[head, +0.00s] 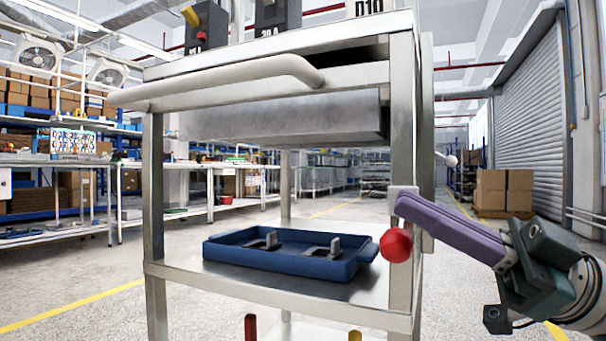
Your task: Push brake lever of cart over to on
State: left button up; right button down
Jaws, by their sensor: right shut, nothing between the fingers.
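The steel cart (401,290) stands close in front of me. A red ball knob (396,245), which looks like the end of the brake lever, sits at its right front post, beside a pale plate (392,200). The lever's arm and any on/off marking cannot be made out. My right gripper (407,208) comes in from the right, with its purple fingers shut and empty. Its tips are at the post, just above the red knob in the picture; I cannot tell whether they touch the lever or plate. My left gripper is out of view.
A handle bar (215,85) crosses the cart's upper front. Dark breaker units (207,25) stand on top. Cardboard boxes (502,190) are far off at right. The floor right of the cart is clear.

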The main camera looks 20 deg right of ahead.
jog(key=shift+w+d+f+n+g+y+b, duration=0.1)
jog(key=shift+f+n+g+b, duration=0.3)
jog(key=shift+n, duration=0.4)
jog(key=shift+s+f+n+g+y+b, duration=0.1)
jog(key=shift+f+n+g+b, duration=0.25)
jog(key=shift+n+g, duration=0.35)
jog(key=shift+w+d+f+n+g+y+b, duration=0.1)
jog(key=shift+f+n+g+b, duration=0.25)
jog(key=shift+n, duration=0.55)
jog(key=shift+r, duration=0.1)
